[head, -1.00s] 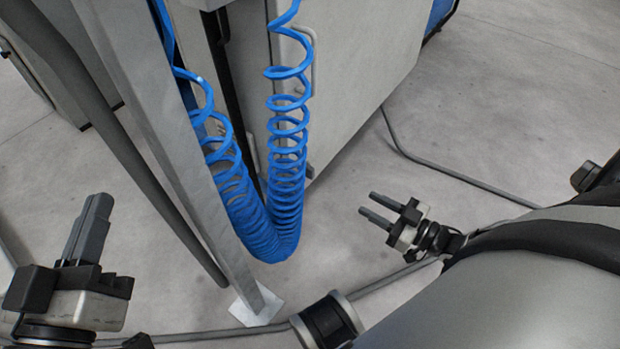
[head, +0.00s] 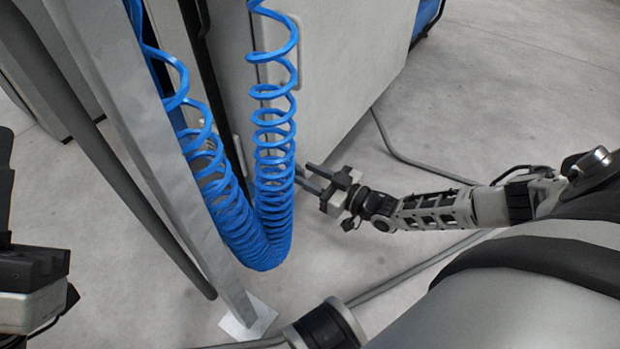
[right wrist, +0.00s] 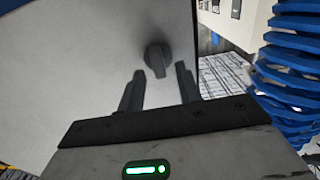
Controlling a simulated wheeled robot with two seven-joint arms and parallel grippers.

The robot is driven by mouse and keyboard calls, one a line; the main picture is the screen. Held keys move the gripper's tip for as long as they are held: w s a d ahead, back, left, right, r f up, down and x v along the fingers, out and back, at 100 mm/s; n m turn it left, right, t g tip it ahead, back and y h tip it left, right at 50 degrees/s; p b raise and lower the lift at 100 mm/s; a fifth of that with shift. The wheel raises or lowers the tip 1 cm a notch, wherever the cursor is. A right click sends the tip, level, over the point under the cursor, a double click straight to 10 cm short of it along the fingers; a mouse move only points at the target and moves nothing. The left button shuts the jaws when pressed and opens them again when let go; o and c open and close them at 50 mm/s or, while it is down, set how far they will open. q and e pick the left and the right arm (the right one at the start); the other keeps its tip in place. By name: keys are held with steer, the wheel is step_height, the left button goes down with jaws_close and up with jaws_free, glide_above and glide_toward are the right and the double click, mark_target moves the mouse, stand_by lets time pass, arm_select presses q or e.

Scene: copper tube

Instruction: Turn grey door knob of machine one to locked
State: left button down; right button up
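In the right wrist view a round grey door knob (right wrist: 157,58) with a raised grip bar sits on a pale machine door panel (right wrist: 80,70). The bar looks close to upright, tilted slightly. My right gripper (right wrist: 158,82) is open, its fingers apart below the knob in the picture; I see no contact. In the head view my right gripper (head: 308,178) is beside the lower part of the machine door (head: 325,100), near the blue coil. The knob does not show in the head view. My left gripper (head: 5,190) is cut off at the left edge.
A blue coiled hose (head: 265,220) hangs in front of the machine, close to my right gripper's fingertips. A slanted grey post (head: 150,150) stands left of it on a foot plate (head: 250,318). Cables (head: 400,155) lie on the floor. Floor right of the machine is mostly clear.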

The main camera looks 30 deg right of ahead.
steer(key=shift+w+a, duration=0.1)
steer(key=shift+w, duration=0.05)
steer(key=shift+c, duration=0.3)
jaws_close()
